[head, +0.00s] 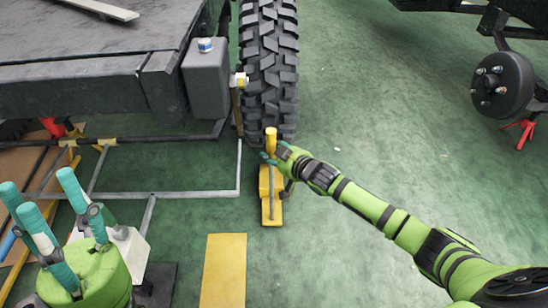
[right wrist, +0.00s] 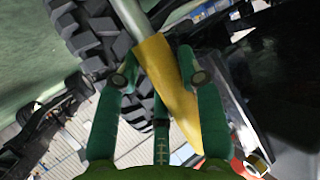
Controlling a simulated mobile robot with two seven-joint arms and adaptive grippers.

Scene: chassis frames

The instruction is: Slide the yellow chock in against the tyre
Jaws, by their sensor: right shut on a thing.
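The yellow chock (head: 272,213) lies on the green floor in front of the black knobbly tyre (head: 268,70), in line with it. Its upright handle has a yellow grip (head: 271,138), which also shows in the right wrist view (right wrist: 170,85). My right gripper (head: 278,157) is shut on this grip, its teal fingers on either side. The hand covers the chock's far end, so I cannot tell whether it touches the tyre. My left gripper (head: 40,215) is at the lower left, fingers spread and empty, away from the chock.
A dark chassis deck (head: 80,60) with a grey tank (head: 207,80) stands left of the tyre. A grey pipe frame (head: 180,194) lies left of the chock. A yellow floor patch (head: 224,270) is nearer. The floor to the right is clear up to a wheel hub (head: 500,87).

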